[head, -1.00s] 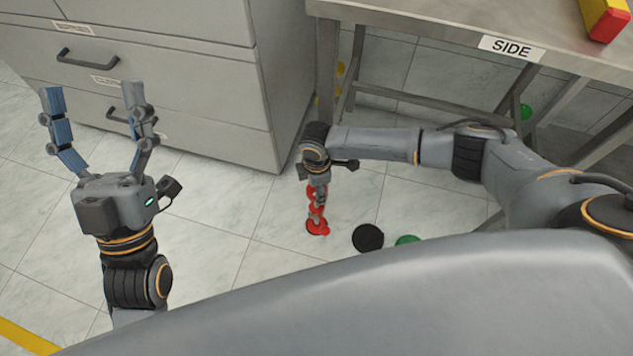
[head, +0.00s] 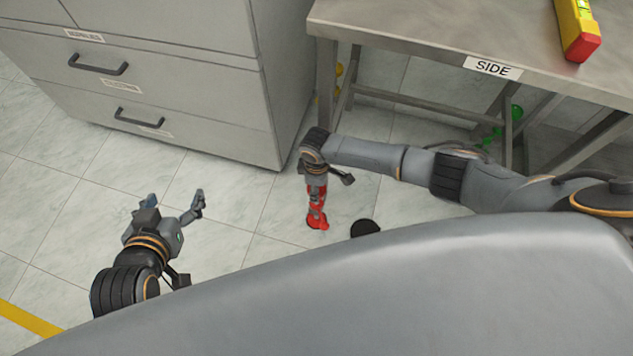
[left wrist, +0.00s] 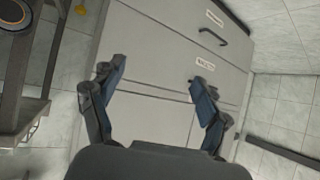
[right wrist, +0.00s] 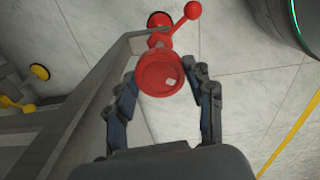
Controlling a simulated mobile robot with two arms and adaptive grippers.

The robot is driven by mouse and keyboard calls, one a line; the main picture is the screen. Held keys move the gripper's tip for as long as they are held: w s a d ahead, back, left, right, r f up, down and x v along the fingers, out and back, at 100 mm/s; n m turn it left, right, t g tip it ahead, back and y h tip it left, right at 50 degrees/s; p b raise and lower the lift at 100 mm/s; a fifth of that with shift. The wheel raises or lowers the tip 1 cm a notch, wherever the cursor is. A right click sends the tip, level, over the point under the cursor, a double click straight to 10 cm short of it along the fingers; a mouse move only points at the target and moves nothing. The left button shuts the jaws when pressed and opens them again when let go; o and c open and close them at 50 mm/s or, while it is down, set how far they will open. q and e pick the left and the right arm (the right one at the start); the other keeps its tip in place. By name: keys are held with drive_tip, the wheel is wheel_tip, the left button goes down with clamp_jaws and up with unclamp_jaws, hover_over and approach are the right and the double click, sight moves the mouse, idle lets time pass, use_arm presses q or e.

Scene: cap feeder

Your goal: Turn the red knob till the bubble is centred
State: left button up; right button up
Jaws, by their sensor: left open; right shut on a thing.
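The red knob (right wrist: 162,73) shows in the right wrist view as a round red top with a small pale mark, between the fingers of my right gripper (right wrist: 164,84). In the head view, my right gripper (head: 317,205) is shut on the upright red knob (head: 318,222), low by the floor under the table's left end. A yellow level with red end (head: 584,47) lies on the table; its green vial is cut off by the top edge, so the bubble cannot be read. My left gripper (head: 173,200) is open and empty before the cabinet; it also shows in the left wrist view (left wrist: 162,76).
A grey drawer cabinet (head: 190,95) stands left of the metal table (head: 410,35) marked SIDE. A black disc (head: 366,228) is on the floor right of the red knob. Green (head: 516,112) and yellow parts (head: 339,70) show under the table. Floor at the left is clear.

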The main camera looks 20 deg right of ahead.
use_arm(q)
drive_tip(key=shift+s+a+f+g+y+p, duration=0.15)
drive_tip(key=shift+s+a+f+g, duration=0.15)
drive_tip(key=shift+s+f+g, duration=0.35)
drive_tip(key=shift+s+a+f+g+y+p, duration=0.2)
drive_tip(key=shift+s+f+g, duration=0.25)
drive_tip(key=shift+s, duration=0.45)
drive_tip(key=shift+s+a+f+g+y+p, duration=0.1)
drive_tip(key=shift+s+a+f+g, duration=0.25)
drive_tip(key=shift+s+f+g, duration=0.3)
use_arm(e)
drive_tip(key=shift+s+m, duration=0.1)
drive_tip(key=shift+m, duration=0.6)
use_arm(q)
drive_tip(key=shift+r, duration=0.1)
use_arm(e)
drive_tip(key=o, duration=1.1)
drive_tip(key=shift+o, duration=0.3)
drive_tip(key=shift+r, duration=0.55)
wheel_tip(320, 180, up, 11)
drive_tip(key=shift+f, duration=0.1)
